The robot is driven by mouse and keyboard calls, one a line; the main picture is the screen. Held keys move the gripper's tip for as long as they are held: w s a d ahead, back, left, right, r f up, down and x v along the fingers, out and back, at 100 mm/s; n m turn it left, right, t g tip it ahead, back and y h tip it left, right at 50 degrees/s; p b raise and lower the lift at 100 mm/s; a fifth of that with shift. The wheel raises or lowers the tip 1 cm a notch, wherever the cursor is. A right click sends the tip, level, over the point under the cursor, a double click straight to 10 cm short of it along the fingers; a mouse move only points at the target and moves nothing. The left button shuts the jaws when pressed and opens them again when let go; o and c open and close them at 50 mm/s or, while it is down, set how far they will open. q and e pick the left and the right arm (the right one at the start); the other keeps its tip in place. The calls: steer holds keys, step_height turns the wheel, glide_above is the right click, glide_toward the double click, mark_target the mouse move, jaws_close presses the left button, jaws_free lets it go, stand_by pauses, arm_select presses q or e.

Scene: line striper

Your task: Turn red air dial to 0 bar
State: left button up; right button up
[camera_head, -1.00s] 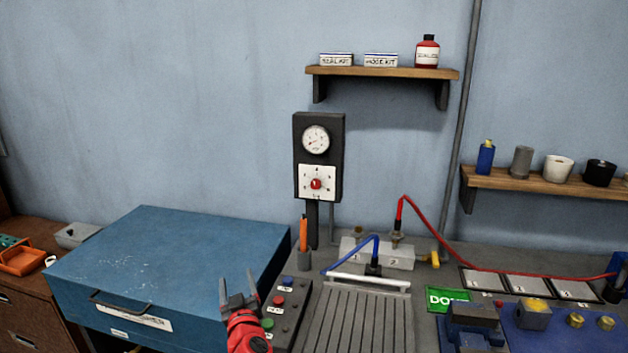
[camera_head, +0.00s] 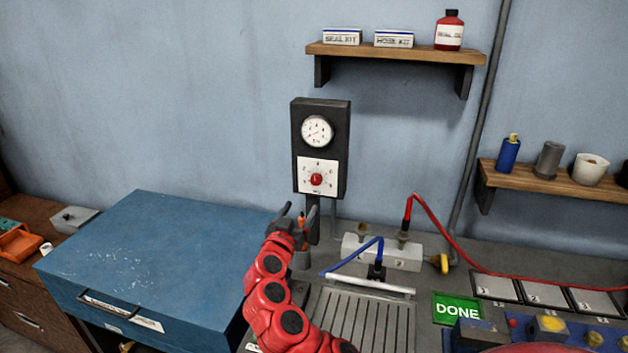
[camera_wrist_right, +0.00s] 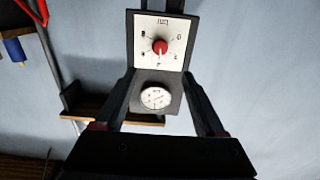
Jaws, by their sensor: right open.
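The red air dial (camera_head: 316,179) is a small round knob on a white scale plate (camera_head: 330,164), low on a dark wall box. A round white gauge (camera_head: 317,130) sits above it. My right gripper (camera_head: 298,210) is open and empty, just below the box and apart from the dial. In the right wrist view the picture is upside down: the dial (camera_wrist_right: 160,47) shows between and beyond the two open fingers, with the gauge (camera_wrist_right: 155,97) under it. The scale figures are too small to read surely. My left gripper is not in view.
A blue case (camera_head: 150,255) stands left of my right arm. A grey manifold (camera_head: 385,252) with blue and red hoses lies right of the box. A wooden shelf (camera_head: 395,52) is up to the right. The wall around the box is clear.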

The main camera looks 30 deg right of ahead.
mark_target(315, 182)
steer(key=p+x, duration=0.3)
steer(key=x, duration=0.9)
steer(key=shift+d, duration=0.15)
steer(key=shift+w+d, duration=0.25)
steer(key=shift+d, duration=0.1)
steer(key=shift+w+d+f, duration=0.1)
steer(key=shift+w+d, duration=0.05)
steer(key=shift+w, duration=0.3)
jaws_close()
